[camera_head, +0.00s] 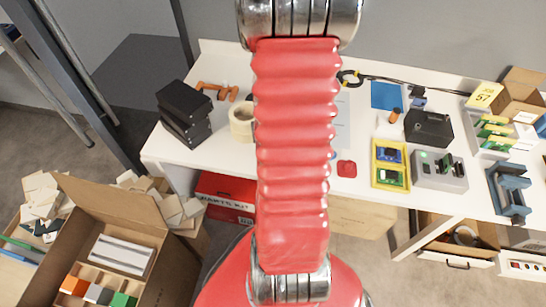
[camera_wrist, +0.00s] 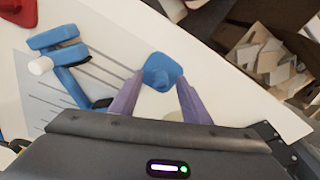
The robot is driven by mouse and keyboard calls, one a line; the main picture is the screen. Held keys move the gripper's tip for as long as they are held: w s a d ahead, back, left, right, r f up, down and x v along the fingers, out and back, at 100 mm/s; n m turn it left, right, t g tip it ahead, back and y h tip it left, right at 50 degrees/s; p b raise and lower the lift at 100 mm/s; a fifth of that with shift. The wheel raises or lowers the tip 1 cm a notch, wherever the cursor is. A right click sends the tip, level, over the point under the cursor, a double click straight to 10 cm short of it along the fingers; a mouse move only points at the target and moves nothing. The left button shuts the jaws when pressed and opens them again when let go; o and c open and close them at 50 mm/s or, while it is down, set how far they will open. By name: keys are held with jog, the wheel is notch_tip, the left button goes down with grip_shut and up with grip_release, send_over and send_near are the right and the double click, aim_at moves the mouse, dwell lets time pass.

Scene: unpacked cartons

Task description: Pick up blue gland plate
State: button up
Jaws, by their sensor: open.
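The blue gland plate (camera_wrist: 161,70) lies flat on the white table in the wrist view, a small rounded piece. My gripper (camera_wrist: 160,78) is open, with its two purple fingers pointing at the plate. One fingertip is close to each side of the plate, and the plate's far end extends beyond the tips. I cannot tell whether the fingers touch it or how high they are. In the head view my red arm hides the gripper and most of that spot; only a bit of blue (camera_head: 332,155) shows at the arm's right edge.
A blue tool with a white tip (camera_wrist: 62,62) lies left of the plate, on printed grey lines. A red piece (camera_wrist: 18,10) is at the upper left, and the table edge lies to the right. Tape (camera_head: 241,122), black boxes (camera_head: 184,112) and a yellow tray (camera_head: 375,166) stand on the table.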

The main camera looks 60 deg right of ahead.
jog(key=shift+c, duration=0.3)
grip_shut()
dwell(0.4)
